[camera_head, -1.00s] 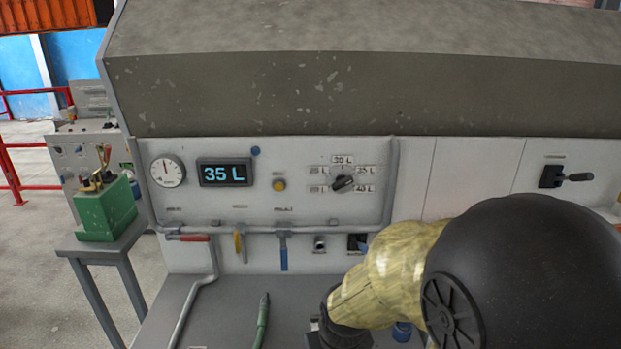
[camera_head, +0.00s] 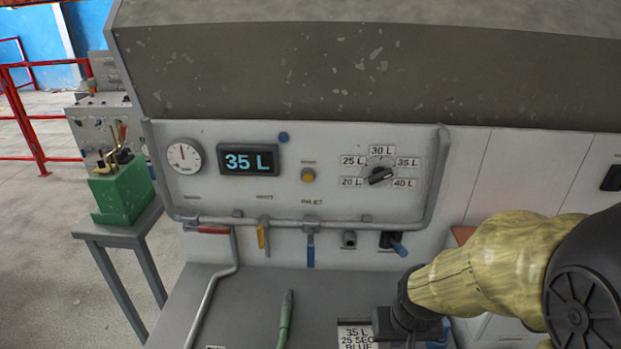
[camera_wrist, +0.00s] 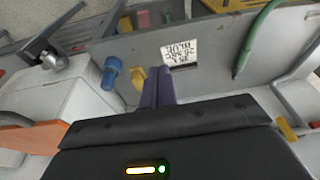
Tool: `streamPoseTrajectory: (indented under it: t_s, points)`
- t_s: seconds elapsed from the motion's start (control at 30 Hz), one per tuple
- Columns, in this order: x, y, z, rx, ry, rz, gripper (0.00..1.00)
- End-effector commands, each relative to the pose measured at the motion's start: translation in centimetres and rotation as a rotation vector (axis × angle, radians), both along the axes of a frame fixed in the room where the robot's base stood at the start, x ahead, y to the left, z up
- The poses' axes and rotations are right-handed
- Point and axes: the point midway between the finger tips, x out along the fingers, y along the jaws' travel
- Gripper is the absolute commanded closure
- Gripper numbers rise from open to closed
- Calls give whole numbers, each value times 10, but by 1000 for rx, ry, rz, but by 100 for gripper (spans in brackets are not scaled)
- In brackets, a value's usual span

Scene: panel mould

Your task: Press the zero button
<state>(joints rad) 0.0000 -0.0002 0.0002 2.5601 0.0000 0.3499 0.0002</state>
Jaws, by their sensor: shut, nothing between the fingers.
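A round yellow button (camera_head: 308,175) is on the grey control panel (camera_head: 225,200), right of a display (camera_head: 248,161) reading 35 L. A small blue button (camera_head: 283,138) sits at the display's upper right corner. The small labels by both are too blurred to read, so I cannot tell which is marked zero. My gripper shows in the wrist view (camera_wrist: 158,88) with its fingers together and empty, over the bench near a white card. In the head view it is low and right of the buttons, well apart from them; its fingertips are not clear there.
A selector knob (camera_head: 380,175) with litre labels and a round gauge (camera_head: 184,157) are on the panel. Valves and a pipe (camera_head: 300,224) run below it. A green hose (camera_head: 285,318) and a white card (camera_head: 357,335) are on the bench. A green box (camera_head: 122,192) stands left.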

Motion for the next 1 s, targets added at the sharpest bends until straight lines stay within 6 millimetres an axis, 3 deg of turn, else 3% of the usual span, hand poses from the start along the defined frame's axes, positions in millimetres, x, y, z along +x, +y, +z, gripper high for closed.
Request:
streamPoseTrajectory:
  t_s: [0.13, 0.27, 0.47, 0.63, 0.8, 1.0]
  points:
    - [8, 3, 4, 7, -9, -16, 100]
    - [30, 14, 10, 39, -38, -69, 100]
    - [81, 52, 18, 206, -110, -218, 100]
    - [120, 96, 32, 448, -156, -387, 100]
    - [158, 138, 68, 761, -177, -600, 100]
    - [198, 166, 127, 1131, -173, -852, 100]
